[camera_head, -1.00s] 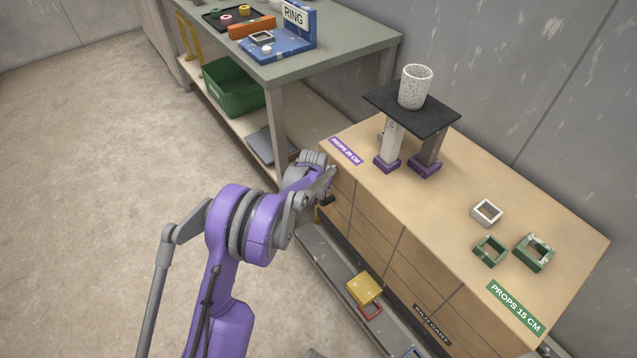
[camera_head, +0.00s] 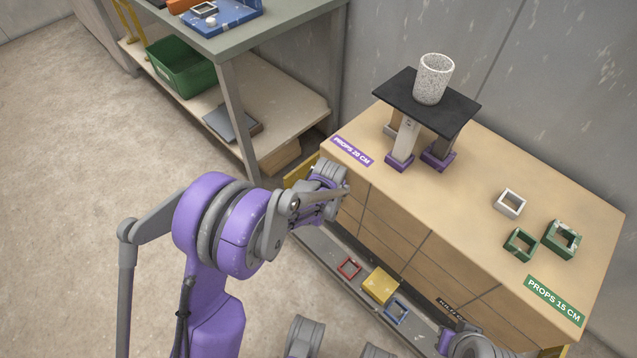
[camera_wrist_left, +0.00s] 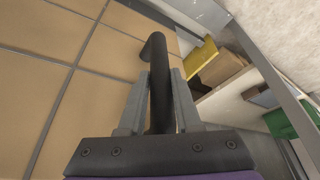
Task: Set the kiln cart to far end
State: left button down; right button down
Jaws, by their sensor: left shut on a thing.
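The kiln cart (camera_head: 440,195) is a long tan block with a tiled side and a dark name plate (camera_head: 452,307). A purple "PROPS 20 CM" label (camera_head: 352,151) marks its far left end and a green "PROPS 15 CM" label (camera_head: 553,301) its near right end. My left gripper (camera_head: 338,192) is at the cart's far left corner. In the left wrist view, its fingers (camera_wrist_left: 160,105) are shut on a black bar handle (camera_wrist_left: 157,75) beside the tiled side (camera_wrist_left: 55,65).
On the cart, a black shelf (camera_head: 400,91) on props carries a speckled cup (camera_head: 434,80). White (camera_head: 509,203) and green (camera_head: 563,238) square pieces lie near the right end. A grey bench (camera_head: 285,20) with a green bin (camera_head: 180,66) stands left. Open floor (camera_head: 70,180) lies left.

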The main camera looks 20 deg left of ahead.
pick_arm(q)
jog(key=s+d, duration=0.3)
jog(key=d, duration=0.5)
jog(key=s+d, duration=0.3)
jog(key=d, duration=0.6)
jog(key=shift+s+d, duration=0.15)
jog(key=shift+d, duration=0.15)
jog(key=c, duration=0.6)
grip_release()
jog(key=shift+s, duration=0.1)
jog(key=shift+r, duration=0.1)
jog(key=a+p+v, duration=0.1)
jog(key=p+v, duration=0.2)
jog(key=v, duration=0.7)
jog(key=shift+s+d+r+p, duration=0.25)
jog(key=shift+d+r+p, duration=0.05)
jog(key=shift+d, duration=0.15)
